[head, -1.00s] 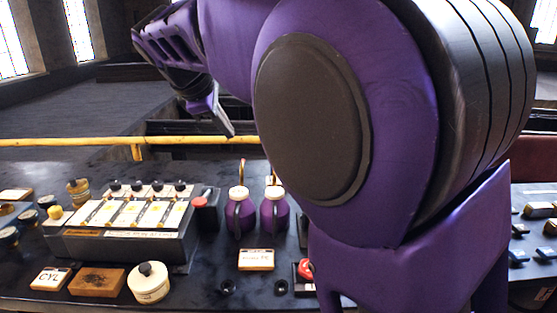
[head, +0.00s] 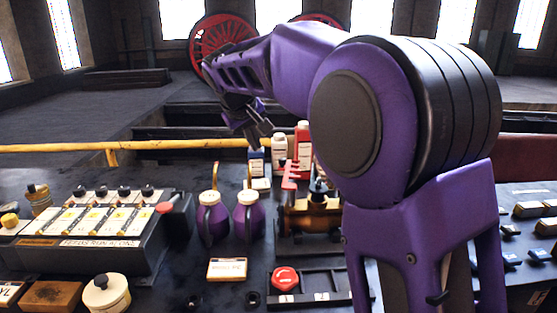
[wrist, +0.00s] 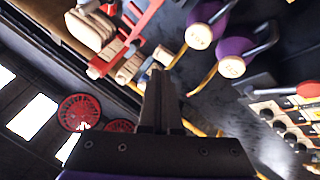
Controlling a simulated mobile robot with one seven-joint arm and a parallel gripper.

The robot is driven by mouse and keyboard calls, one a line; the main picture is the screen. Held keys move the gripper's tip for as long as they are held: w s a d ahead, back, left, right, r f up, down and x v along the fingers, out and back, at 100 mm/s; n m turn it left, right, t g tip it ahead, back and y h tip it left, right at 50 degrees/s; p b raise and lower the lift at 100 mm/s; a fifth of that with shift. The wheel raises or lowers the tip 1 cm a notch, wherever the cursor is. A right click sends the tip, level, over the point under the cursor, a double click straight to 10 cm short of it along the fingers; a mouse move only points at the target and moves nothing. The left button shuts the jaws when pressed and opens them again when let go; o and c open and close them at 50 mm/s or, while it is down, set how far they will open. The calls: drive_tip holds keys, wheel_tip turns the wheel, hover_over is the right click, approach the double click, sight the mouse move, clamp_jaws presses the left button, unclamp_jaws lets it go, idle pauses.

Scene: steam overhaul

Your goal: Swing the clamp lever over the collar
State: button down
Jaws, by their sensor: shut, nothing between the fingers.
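A brass fitting (head: 312,214) on a dark base stands right of centre in the head view, partly hidden by my arm. A red toothed lever (head: 290,174) stands upright at its left side. I take these for the collar and clamp lever, but cannot tell the latch position. My gripper (head: 264,133) is above and behind the fitting, close in the picture to the bottles, with its fingers shut and empty. In the wrist view my gripper (wrist: 158,72) points over the bench. Red parts (wrist: 130,40) lie ahead and left of it; I cannot tell lever from bottle there.
Two purple oil cans (head: 212,222) with upright spouts stand left of the fitting. A red bottle (head: 303,150) and white bottle (head: 279,153) stand behind it. A red button (head: 285,279) is in front. A yellow rail (head: 60,148) runs along the back.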

sight(289, 170)
drive_tip(key=w+d+f+b, duration=0.1)
drive_tip(key=w+d+f, duration=0.4)
drive_tip(key=w+f, duration=0.3)
idle(0.4)
